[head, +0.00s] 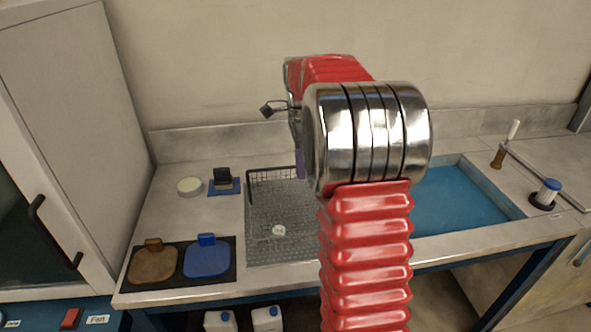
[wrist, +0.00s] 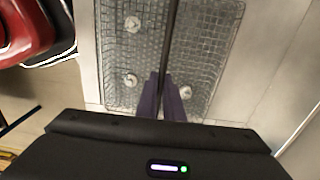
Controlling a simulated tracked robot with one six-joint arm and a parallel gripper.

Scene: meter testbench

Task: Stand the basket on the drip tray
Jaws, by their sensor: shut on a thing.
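The drip tray (head: 262,245) is a grey meshed panel in the middle of the bench; my arm covers its right side. A dark wire basket (head: 272,171) shows at the tray's back left. Whether its base touches the tray cannot be told. My gripper (head: 299,163) reaches down there with purple fingers. In the wrist view, the fingers (wrist: 164,92) are shut on a thin dark bar (wrist: 171,40), which looks like part of the basket. The grey mesh with several pale round knobs (wrist: 131,80) lies below it.
To the left are a white round lid (head: 189,186), a black block (head: 222,177), and brown (head: 153,264) and blue (head: 207,260) pads on a dark mat. A blue basin (head: 455,200) and a blue-capped cylinder (head: 546,192) are to the right. A cabinet (head: 75,130) borders the left.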

